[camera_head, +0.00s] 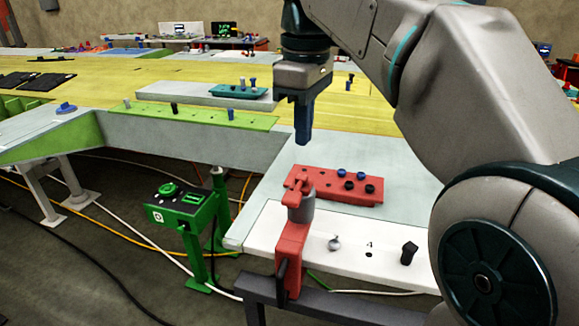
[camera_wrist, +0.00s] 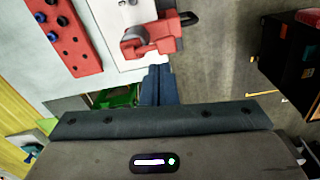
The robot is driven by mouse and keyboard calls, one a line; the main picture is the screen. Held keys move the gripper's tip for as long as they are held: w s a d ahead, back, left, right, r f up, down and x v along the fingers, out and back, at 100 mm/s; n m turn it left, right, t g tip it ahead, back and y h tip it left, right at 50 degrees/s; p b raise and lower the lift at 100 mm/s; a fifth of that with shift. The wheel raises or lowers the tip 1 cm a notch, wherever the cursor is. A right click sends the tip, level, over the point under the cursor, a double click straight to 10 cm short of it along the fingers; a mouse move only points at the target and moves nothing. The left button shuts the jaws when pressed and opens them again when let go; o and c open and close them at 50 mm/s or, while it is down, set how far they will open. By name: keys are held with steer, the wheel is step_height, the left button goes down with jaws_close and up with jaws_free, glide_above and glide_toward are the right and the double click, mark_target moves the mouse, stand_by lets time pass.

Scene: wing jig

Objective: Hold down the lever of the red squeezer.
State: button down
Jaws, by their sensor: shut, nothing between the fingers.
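The red squeezer (camera_head: 292,248) stands upright at the near edge of the white board. Its red lever (camera_head: 297,189) is at the top, above a grey cylinder. In the wrist view the squeezer (camera_wrist: 158,40) shows at the top middle, just beyond my fingertips. My gripper (camera_head: 303,140) points down with its blue fingers shut and empty. It hangs above the squeezer, with a visible gap between the fingertips and the lever in the head view. The fingers also show in the wrist view (camera_wrist: 158,78).
A red block with blue and black pegs (camera_head: 335,186) lies behind the squeezer. A small silver part (camera_head: 334,243) and a black knob (camera_head: 408,253) are on the white board (camera_head: 310,228). A green control box (camera_head: 182,202) stands to the left. The air around my fingers looks clear.

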mark_target(291, 201)
steer(key=shift+n, duration=0.9)
steer(key=r, duration=0.1)
steer(key=a+r, duration=0.1)
steer(key=r, duration=0.1)
steer(key=shift+w+a+r, duration=0.1)
steer(key=shift+a+r, duration=0.2)
steer(key=shift+r, duration=0.05)
steer(key=shift+f, duration=0.1)
step_height(291, 201, down, 14)
steer(key=shift+r+b, duration=0.1)
steer(key=shift+b, duration=0.25)
steer(key=shift+s+f+t+b, duration=0.25)
steer(key=shift+f+b, duration=0.4)
steer(key=shift+b, duration=0.55)
steer(key=t+b, duration=0.1)
steer(key=f+t+h+b, duration=0.1)
steer(key=b, duration=0.1)
steer(key=shift+s+a+f, duration=0.15)
steer(key=shift+s+f, duration=0.05)
steer(key=shift+s, duration=0.05)
steer(key=shift+s+f, duration=0.15)
steer(key=shift+f, duration=0.25)
